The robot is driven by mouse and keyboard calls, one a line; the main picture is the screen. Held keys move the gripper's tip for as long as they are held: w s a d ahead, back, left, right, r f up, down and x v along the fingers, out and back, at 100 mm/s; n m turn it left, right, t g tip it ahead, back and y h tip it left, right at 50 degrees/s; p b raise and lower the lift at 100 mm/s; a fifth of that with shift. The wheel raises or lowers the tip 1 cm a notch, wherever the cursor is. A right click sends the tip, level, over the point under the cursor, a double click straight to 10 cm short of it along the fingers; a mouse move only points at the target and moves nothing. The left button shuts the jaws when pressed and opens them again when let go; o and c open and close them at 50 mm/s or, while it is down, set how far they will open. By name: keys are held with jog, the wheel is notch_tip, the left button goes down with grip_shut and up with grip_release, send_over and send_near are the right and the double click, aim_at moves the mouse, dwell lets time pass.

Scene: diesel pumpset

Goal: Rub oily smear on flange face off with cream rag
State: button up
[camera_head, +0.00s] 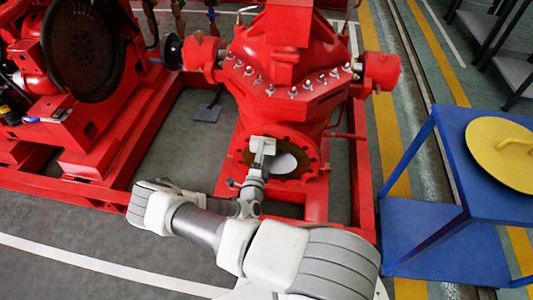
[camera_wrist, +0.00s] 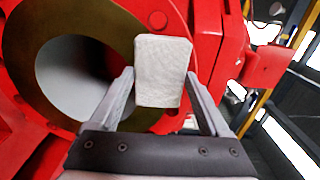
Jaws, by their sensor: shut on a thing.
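The cream rag (camera_wrist: 163,60) is a small pale block held between the two fingers of my gripper (camera_wrist: 160,82). It also shows in the head view (camera_head: 264,145), in front of the upper left part of the flange. The flange has a red outer ring with bolt holes and an olive-brown face (camera_wrist: 112,30) around a pale open bore. In the wrist view the rag overlaps the right side of this face; I cannot tell whether it touches. I make out no distinct oily smear; the rag, gripper and shadow hide part of the face.
The red pump casing (camera_head: 290,105) rises above the flange, with red base rails at both sides. A blue table (camera_head: 450,130) with a yellow round lid (camera_head: 503,152) stands at the right. Grey floor is clear at the lower left.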

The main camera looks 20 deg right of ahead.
jog(key=shift+w+a, duration=0.1)
jog(key=shift+a, duration=0.05)
jog(key=p, duration=0.2)
send_near(273, 150)
jog(key=a, duration=0.1)
jog(key=w+a, duration=0.1)
jog(key=a, duration=0.1)
jog(key=shift+w+a, duration=0.4)
dwell(0.4)
jog(key=b+x, duration=0.1)
jog(key=x, duration=0.6)
dwell(0.3)
jog(key=shift+x, duration=1)
dwell(1.0)
jog(key=shift+s+d+p, duration=0.25)
jog(key=shift+s+d, duration=0.3)
jog(key=shift+d, duration=0.25)
jog(key=shift+s+d+p, duration=0.2)
jog(key=shift+s+d, duration=0.4)
jog(key=shift+d, duration=0.25)
